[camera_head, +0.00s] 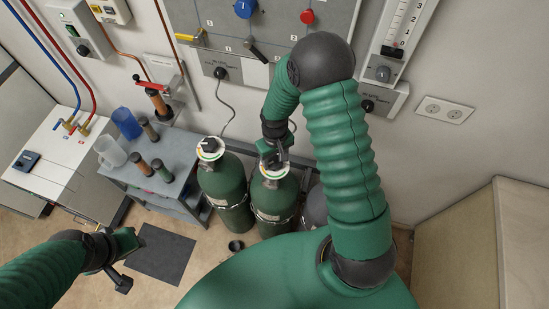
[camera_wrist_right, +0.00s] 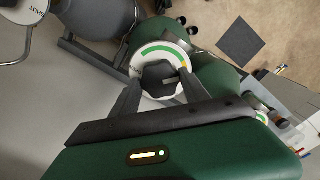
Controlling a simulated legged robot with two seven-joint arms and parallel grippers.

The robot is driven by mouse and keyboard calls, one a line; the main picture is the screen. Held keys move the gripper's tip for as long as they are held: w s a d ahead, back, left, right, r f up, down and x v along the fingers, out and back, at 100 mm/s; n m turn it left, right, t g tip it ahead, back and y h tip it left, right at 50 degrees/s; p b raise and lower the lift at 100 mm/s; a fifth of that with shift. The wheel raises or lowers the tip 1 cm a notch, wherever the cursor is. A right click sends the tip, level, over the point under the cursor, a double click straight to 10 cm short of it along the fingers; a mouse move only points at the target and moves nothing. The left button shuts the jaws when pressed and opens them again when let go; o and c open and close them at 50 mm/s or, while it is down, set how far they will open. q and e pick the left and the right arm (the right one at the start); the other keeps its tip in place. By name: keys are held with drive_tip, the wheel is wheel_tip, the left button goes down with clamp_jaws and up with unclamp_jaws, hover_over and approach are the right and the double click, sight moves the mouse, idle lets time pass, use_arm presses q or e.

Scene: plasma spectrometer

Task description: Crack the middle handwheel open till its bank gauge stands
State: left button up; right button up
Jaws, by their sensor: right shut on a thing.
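The middle handwheel is a dark knob (camera_wrist_right: 158,76) over a white disc with a green arc (camera_wrist_right: 165,50). It sits on top of the middle green cylinder (camera_head: 274,208). My right gripper (camera_head: 272,160) reaches down from above and is shut on this handwheel. In the right wrist view its two fingers (camera_wrist_right: 158,82) stand on either side of the knob. In the head view the gripper hides most of the handwheel. My left gripper (camera_head: 122,272) hangs at the lower left, away from the cylinders; its jaw opening is unclear. I cannot tell which dial is the bank gauge.
A green cylinder (camera_head: 226,196) stands to the left and a grey one (camera_head: 315,208) to the right. A wall panel (camera_head: 338,15) carries knobs and valves. A cabinet (camera_head: 460,245) stands at the right.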

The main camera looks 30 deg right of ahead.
drive_tip(key=shift+w, duration=0.1)
drive_tip(key=o, duration=1.4)
drive_tip(key=shift+c, duration=0.2)
wheel_tip(320, 180, up, 17)
drive_tip(key=b, duration=0.2)
drive_tip(key=shift+f, duration=0.1)
drive_tip(key=t+b, duration=0.1)
drive_tip(key=b, duration=0.5)
approach(275, 160)
drive_tip(key=s+a, duration=0.4)
drive_tip(key=a, duration=0.1)
drive_tip(key=shift+n+t, duration=0.3)
drive_tip(key=shift+t, duration=0.5)
drive_tip(key=s, duration=0.1)
drive_tip(key=s+a+f, duration=0.1)
drive_tip(key=s+a+f+b, duration=0.1)
drive_tip(key=s, duration=0.1)
drive_tip(key=shift+a, duration=0.1)
